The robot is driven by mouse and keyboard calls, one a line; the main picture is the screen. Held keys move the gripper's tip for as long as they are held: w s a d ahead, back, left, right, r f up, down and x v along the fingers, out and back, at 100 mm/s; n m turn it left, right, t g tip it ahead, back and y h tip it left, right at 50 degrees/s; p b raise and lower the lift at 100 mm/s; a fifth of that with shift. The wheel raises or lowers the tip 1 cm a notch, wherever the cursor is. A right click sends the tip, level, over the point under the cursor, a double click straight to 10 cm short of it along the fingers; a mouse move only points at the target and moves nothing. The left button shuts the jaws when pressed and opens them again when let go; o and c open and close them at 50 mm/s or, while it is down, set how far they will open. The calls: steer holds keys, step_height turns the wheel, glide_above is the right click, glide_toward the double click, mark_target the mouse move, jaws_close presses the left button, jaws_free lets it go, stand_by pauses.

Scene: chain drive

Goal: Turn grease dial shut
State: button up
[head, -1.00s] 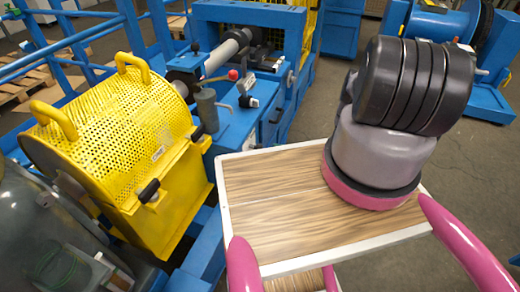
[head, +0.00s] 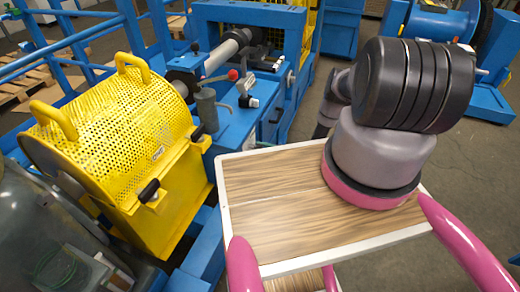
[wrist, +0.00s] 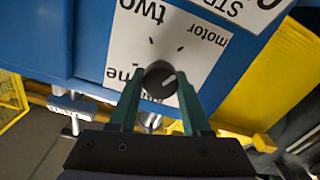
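A round black dial (wrist: 160,79) with a pale pointer mark shows in the wrist view, on a white label plate (wrist: 207,40) fixed to a blue panel. The plate's upside-down words include "motor" and "two", with a partly covered word at left. The word grease is not readable, so I cannot tell whether this is the grease dial. My gripper (wrist: 159,86) has its two green fingers apart, with the dial showing between their tips. I cannot tell whether they touch it. My gripper is hidden in the head view.
A yellow perforated guard (head: 115,125) with handles and a black knob (head: 148,191) stands at left in the head view. A blue machine bench (head: 235,125) carries a red-tipped lever (head: 232,75) and a grey cup (head: 207,109). Open floor lies right of the bench.

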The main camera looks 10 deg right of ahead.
jaws_close()
